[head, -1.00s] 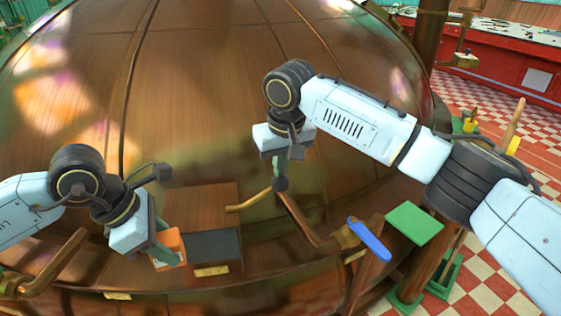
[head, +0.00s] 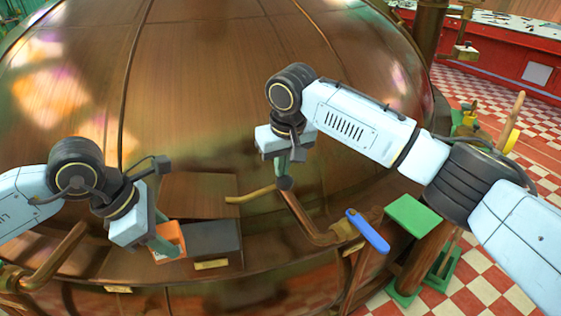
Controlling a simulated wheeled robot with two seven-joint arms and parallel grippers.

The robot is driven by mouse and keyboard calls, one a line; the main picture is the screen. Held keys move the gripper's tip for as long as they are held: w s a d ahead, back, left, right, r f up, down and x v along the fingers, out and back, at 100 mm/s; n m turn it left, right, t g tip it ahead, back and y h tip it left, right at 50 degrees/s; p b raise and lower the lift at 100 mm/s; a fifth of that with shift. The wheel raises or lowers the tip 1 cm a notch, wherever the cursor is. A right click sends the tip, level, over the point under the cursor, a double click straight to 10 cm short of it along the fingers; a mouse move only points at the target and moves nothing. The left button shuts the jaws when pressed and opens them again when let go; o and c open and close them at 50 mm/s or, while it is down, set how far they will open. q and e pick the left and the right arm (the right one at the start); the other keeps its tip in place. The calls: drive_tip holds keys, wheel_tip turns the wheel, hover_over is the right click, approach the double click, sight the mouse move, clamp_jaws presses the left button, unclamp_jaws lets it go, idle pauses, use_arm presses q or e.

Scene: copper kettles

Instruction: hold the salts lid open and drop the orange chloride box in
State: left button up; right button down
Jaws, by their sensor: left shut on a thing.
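The orange box (head: 171,238) is in the jaws of my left gripper (head: 163,237), at the left edge of a dark bin (head: 214,238) on the copper kettle's ledge. I cannot tell whether the box touches the bin. A brown panel that looks like the raised lid (head: 200,190) stands behind the bin. A brass bar (head: 248,196) runs from near the panel's right edge towards my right gripper (head: 284,181). The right fingertips are at or near the bar's end. Whether they grip it is unclear, and the bin's inside is hard to see.
The large copper kettle dome (head: 210,100) fills the area behind. A copper pipe (head: 305,222) and a blue-handled lever (head: 368,231) stand to the right of the bin, near a green plate (head: 414,215). Another copper pipe (head: 55,258) is at the left.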

sight(289, 178)
drive_tip(key=shift+d+f, duration=0.25)
drive_tip(key=shift+f, duration=0.4)
drive_tip(key=shift+d+f, duration=0.2)
drive_tip(key=shift+f, duration=0.55)
drive_tip(key=shift+w+d+f, duration=0.1)
drive_tip(key=shift+d+f, duration=0.05)
drive_tip(key=shift+f, duration=0.6)
drive_tip(key=shift+d+f, duration=0.1)
drive_tip(key=shift+f, duration=0.65)
